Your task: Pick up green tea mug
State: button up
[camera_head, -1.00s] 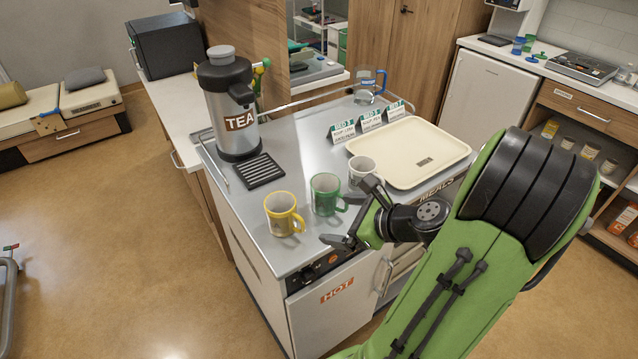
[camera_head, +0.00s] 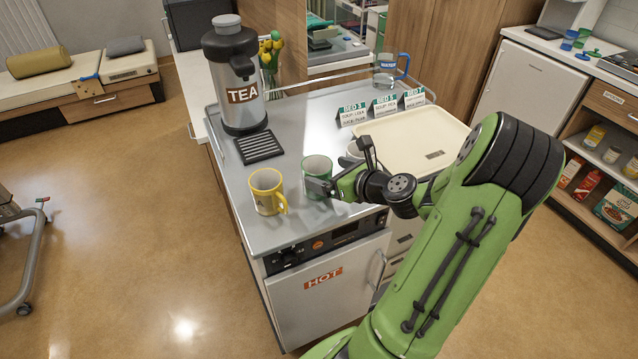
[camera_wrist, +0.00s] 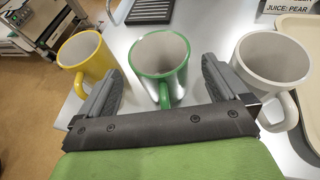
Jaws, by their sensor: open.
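The green mug (camera_head: 316,168) stands upright on the steel cart top, between a yellow mug (camera_head: 266,190) and a white mug (camera_head: 354,151). In the wrist view the green mug (camera_wrist: 160,58) is straight ahead, its handle (camera_wrist: 164,94) pointing towards my gripper (camera_wrist: 164,82). My gripper is open, one finger on each side of the handle, with the mug's body just beyond the fingertips. I cannot tell if a finger touches it. In the head view my gripper (camera_head: 343,171) partly hides the green mug's right side and most of the white mug.
The yellow mug (camera_wrist: 86,58) is close to the left finger and the white mug (camera_wrist: 268,66) close to the right one. A tea urn (camera_head: 236,85) stands behind left, with a black drip grate (camera_head: 259,147). A cream tray (camera_head: 420,135), bed cards (camera_head: 385,104) and water jug (camera_head: 385,72) are behind right.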

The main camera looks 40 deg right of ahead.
aim_at(308, 166)
jog(key=b+x, duration=0.1)
jog(key=x, duration=0.3)
jog(key=shift+w+f, duration=0.15)
jog(key=shift+w, duration=0.25)
jog(key=shift+s, duration=0.1)
jog(key=shift+c, duration=0.5)
jog(key=c, duration=0.9)
